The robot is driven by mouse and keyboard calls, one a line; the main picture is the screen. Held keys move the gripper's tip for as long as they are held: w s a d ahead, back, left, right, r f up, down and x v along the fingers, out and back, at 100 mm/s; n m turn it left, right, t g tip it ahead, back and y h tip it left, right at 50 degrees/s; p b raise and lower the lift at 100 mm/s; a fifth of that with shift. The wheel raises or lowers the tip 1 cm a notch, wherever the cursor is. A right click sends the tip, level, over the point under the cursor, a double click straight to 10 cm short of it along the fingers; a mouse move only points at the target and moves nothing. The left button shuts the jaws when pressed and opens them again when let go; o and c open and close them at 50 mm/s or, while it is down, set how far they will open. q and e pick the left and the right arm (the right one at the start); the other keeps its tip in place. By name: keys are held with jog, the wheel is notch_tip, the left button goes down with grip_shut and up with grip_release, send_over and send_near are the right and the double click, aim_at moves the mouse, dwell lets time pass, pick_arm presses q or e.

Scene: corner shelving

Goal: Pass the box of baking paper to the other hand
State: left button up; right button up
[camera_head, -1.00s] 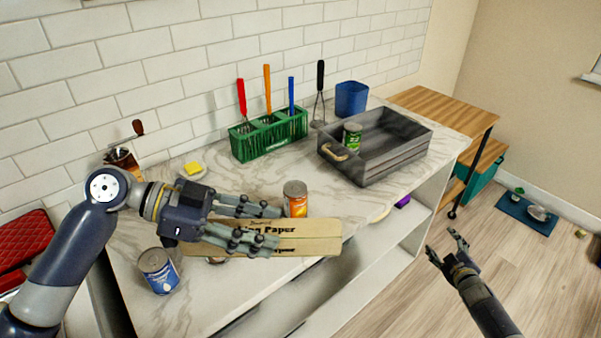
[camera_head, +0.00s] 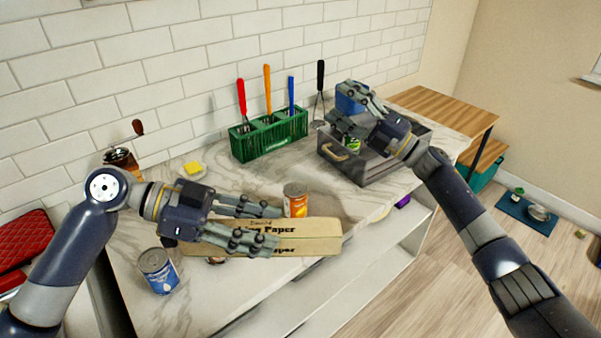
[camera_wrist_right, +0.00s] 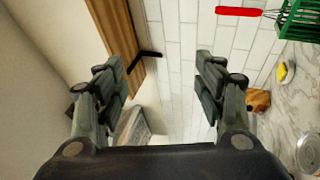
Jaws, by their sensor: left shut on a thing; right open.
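The box of baking paper (camera_head: 310,238) is a long tan carton with dark lettering, seen in the head view near the counter's front edge. My left gripper (camera_head: 268,228) is shut on the box near its left part, and its fingers hide some of the lettering. The right end of the box sticks out free. My right gripper (camera_head: 345,105) is open and empty, up and to the right of the box, in front of the grey crate in the picture. In the right wrist view its two fingers (camera_wrist_right: 165,100) are apart with nothing between them.
An orange can (camera_head: 296,200) stands just behind the box, and a blue can (camera_head: 158,272) stands at the front left. A green utensil holder (camera_head: 270,138) is at the wall.

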jog(key=s+a+r+n+g, duration=0.4)
jog(key=s+a+n+g, duration=0.4)
jog(key=a, duration=0.1)
jog(key=s+a+r+n+g, duration=0.5)
jog(key=s+a+n+g, duration=0.2)
jog(key=a+n, duration=0.15)
jog(key=s+a+n+g+h, duration=0.2)
jog(key=s+a+h, duration=0.1)
jog(key=s, duration=0.1)
jog(key=n+t+h, duration=0.4)
jog(key=n+h, duration=0.2)
jog(key=h, duration=0.9)
send_over(301, 228)
jog(key=shift+m, duration=0.25)
notch_tip(301, 228, down, 7)
jog(key=shift+r, duration=0.1)
notch_tip(301, 228, down, 11)
jog(key=shift+r, duration=0.1)
